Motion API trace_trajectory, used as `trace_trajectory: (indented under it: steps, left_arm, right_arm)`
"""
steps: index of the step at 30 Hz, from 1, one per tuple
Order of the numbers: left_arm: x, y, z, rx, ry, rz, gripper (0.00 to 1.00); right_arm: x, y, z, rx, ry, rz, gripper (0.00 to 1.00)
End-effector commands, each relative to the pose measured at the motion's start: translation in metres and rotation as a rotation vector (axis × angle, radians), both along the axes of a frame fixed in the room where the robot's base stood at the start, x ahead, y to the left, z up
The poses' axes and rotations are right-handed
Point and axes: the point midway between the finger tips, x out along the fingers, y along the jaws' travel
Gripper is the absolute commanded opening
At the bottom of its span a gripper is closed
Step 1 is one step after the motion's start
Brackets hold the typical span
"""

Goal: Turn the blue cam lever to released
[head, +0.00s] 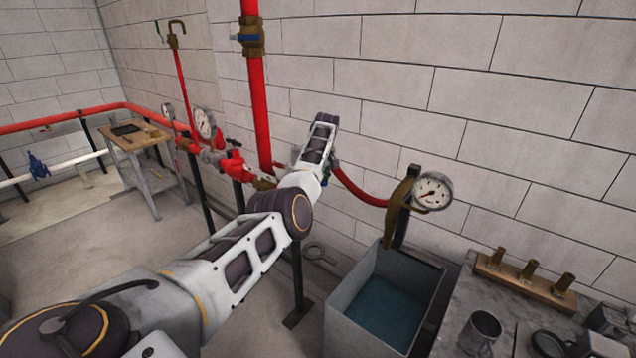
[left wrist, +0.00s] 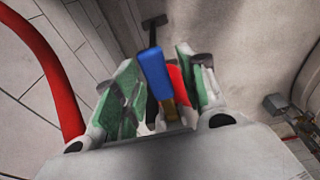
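The blue cam lever (left wrist: 156,75) shows in the left wrist view, near the middle, between the two green-padded fingers of my left gripper (left wrist: 160,62). The fingers stand apart on either side of it. A gap shows on its right, where a red part (left wrist: 178,82) is visible behind. I cannot tell whether the left finger touches the lever. A brass-coloured piece (left wrist: 168,111) shows below the lever. In the head view my left arm reaches to the red pipework, and its wrist hides the lever and the fingertips. My right gripper is out of view.
A red hose (head: 358,190) runs right to a pressure gauge (head: 433,191). A grey water tank (head: 345,318) stands below. A vertical red pipe (head: 258,110) rises behind my arm. A bench (head: 456,318) with brass nozzles is at lower right, a small wooden table (head: 132,139) at left.

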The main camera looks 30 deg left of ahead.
Motion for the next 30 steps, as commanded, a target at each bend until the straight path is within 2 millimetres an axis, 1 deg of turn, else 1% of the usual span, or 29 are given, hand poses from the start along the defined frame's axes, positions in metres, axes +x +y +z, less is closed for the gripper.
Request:
trace_trajectory:
  steps: [5,8,14,20,30]
  left_arm:
    - [0.0,0.0,0.0,0.0,0.001,-0.001,0.41]
    - [0.0,-0.001,0.002,0.0,0.0,-0.001,0.41]
    - [0.0,-0.003,0.014,0.0,0.0,-0.001,0.41]
    - [0.0,-0.007,0.04,0.001,-0.002,-0.001,0.41]
    - [-0.001,-0.014,0.09,0.001,-0.002,0.0,0.41]
  right_arm:
    - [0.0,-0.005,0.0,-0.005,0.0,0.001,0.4]
    - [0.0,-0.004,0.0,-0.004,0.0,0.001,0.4]
    - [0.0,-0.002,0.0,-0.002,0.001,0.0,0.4]
    - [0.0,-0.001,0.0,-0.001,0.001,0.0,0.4]
    - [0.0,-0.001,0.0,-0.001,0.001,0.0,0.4]
